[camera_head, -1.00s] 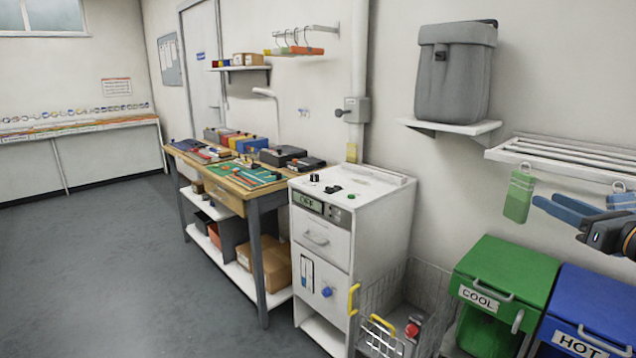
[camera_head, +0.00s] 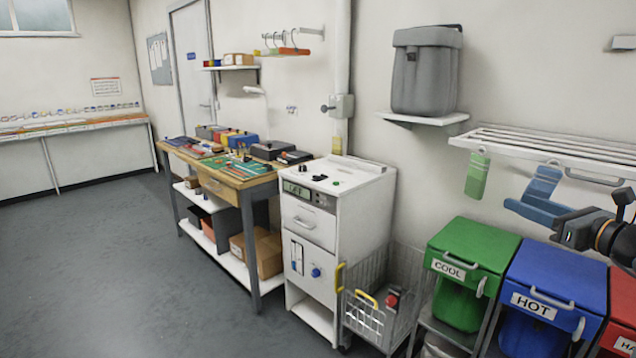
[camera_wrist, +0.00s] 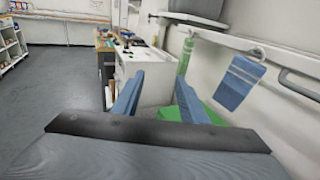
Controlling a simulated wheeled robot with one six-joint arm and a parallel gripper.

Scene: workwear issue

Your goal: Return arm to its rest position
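My gripper (camera_head: 518,206) is at the right of the head view, on my dark arm, in front of the wall rail and above the bins. Its two blue fingers are spread apart with nothing between them, as the wrist view (camera_wrist: 160,85) shows. A blue cloth (camera_head: 544,182) hangs from the rail just behind the fingers. It also hangs right of the fingers in the wrist view (camera_wrist: 240,82), apart from them. Most of my arm lies outside the head view.
A white slatted rail (camera_head: 560,150) holds a green cloth (camera_head: 477,176). Below are a green COOL bin (camera_head: 470,245), a blue HOT bin (camera_head: 560,270) and a red bin (camera_head: 622,300). A white cabinet (camera_head: 325,225), wire basket (camera_head: 375,315) and workbench (camera_head: 240,180) stand left. The left floor is clear.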

